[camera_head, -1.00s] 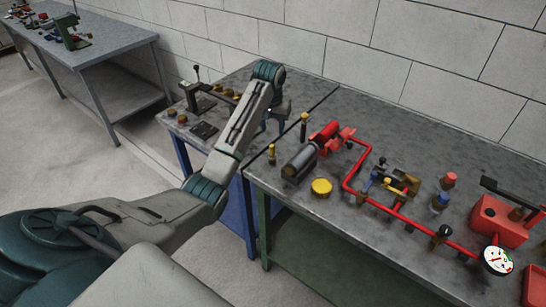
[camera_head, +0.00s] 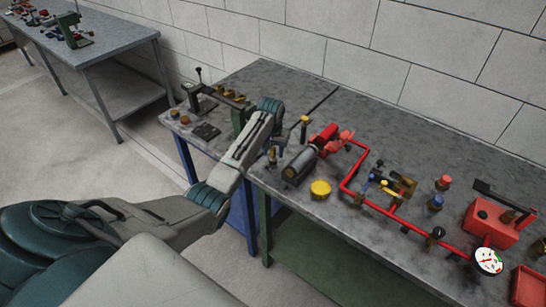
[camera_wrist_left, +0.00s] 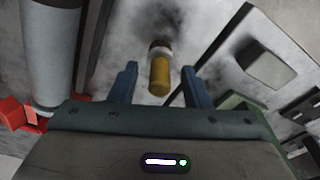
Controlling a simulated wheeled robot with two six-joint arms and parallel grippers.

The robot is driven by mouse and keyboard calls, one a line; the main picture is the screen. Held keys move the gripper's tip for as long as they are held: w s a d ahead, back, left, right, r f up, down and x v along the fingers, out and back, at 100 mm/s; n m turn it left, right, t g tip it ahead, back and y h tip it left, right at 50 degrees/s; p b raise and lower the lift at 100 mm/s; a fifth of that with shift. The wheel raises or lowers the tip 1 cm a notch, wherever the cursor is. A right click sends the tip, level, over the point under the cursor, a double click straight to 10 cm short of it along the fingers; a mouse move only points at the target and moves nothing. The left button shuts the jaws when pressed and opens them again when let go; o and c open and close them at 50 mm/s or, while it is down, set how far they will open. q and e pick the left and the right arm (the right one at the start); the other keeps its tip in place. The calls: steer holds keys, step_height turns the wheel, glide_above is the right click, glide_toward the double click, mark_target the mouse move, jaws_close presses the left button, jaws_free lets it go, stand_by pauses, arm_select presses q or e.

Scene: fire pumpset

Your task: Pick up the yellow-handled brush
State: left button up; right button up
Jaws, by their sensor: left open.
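The yellow-handled brush (camera_wrist_left: 160,72) stands on the grey workbench, its yellow handle toward the wrist camera and a pale and brown part beyond. My left gripper (camera_wrist_left: 159,86) is open, with one blue finger on each side of the handle in the left wrist view. I cannot tell whether either finger touches it. My right gripper is not in view.
A grey and red motor (camera_head: 301,165) lies close to the right of the gripper, with a yellow cap (camera_head: 320,188) in front. A red pipe (camera_head: 351,177), gauge (camera_head: 488,262) and red box (camera_head: 493,222) are further right.

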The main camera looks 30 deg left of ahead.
arm_select(q)
jaws_close()
steer(key=shift+r, duration=0.1)
steer(key=shift+r+b, duration=0.45)
steer(key=shift+s+r+b, duration=0.2)
steer(key=shift+r+b, duration=0.6)
steer(key=shift+r, duration=0.35)
steer(key=s+d+r+b, duration=0.1)
steer(key=s+b, duration=0.2)
steer(key=s, duration=1.2)
steer(key=shift+s+r+b, duration=0.3)
steer(key=shift+r+b, duration=0.05)
steer(key=shift+r, duration=0.05)
